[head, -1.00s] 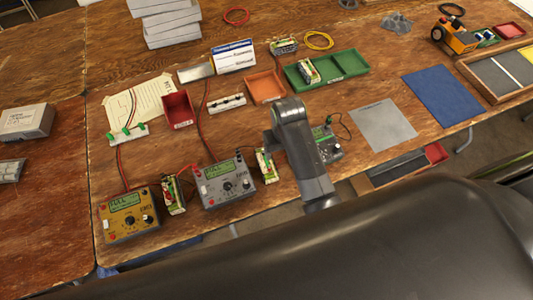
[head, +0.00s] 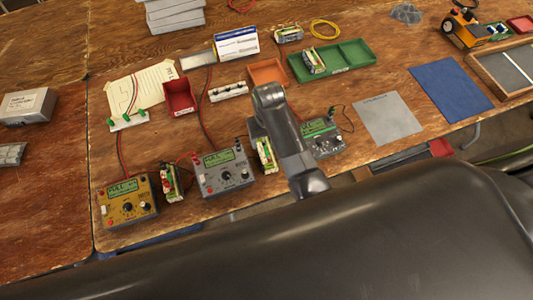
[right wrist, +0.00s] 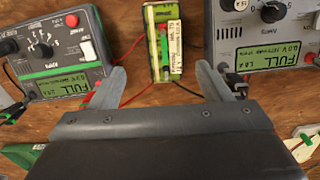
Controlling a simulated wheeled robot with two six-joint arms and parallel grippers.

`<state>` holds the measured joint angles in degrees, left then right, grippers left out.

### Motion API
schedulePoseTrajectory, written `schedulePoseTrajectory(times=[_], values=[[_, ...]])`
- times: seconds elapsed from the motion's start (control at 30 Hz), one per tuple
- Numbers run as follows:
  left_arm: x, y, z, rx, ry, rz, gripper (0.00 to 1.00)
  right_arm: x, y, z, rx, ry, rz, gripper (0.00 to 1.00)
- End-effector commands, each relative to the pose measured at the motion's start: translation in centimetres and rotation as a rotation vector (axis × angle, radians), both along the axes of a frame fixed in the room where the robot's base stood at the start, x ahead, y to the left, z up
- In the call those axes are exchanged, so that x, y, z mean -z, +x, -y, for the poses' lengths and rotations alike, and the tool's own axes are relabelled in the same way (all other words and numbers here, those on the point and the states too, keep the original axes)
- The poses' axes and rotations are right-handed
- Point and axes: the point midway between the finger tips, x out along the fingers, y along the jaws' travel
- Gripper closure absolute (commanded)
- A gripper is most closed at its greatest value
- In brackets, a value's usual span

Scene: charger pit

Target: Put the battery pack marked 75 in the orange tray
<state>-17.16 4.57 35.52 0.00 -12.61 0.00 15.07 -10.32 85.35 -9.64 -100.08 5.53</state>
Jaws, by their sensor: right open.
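A battery pack (head: 266,153) with a light and green casing stands between the grey charger (head: 225,171) and the dark charger with green trim (head: 322,137). In the right wrist view this pack (right wrist: 162,42) lies ahead of and between the open fingers; its marking is too small to read surely. My right gripper (right wrist: 162,72) is open and empty, and in the head view it is mostly hidden by its own wrist. The orange tray (head: 267,71) sits behind it, its front partly covered by my arm; its visible floor looks empty. My left gripper is not in view.
Another pack (head: 170,182) stands beside the yellow charger (head: 128,200). One pack (head: 314,61) lies in the green tray (head: 350,54), another (head: 289,34) behind it. A red bin (head: 180,97) stands left of the orange tray. Leads run across the table among the chargers.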

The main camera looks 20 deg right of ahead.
Motion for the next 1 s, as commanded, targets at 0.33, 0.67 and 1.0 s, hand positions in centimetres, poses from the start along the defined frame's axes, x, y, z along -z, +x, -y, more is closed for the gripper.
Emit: schedulePoseTrajectory(times=[0.33,0.67,1.0], values=[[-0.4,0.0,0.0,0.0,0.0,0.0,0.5,2.3,-0.1,-0.1,-0.001,-0.001,-0.001,0.29],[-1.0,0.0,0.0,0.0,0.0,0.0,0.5,6.1,-0.2,-0.6,0.0,-0.001,-0.001,0.29],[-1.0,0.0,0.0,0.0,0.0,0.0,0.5,6.9,-0.2,-0.6,0.0,0.0,0.002,0.29]])
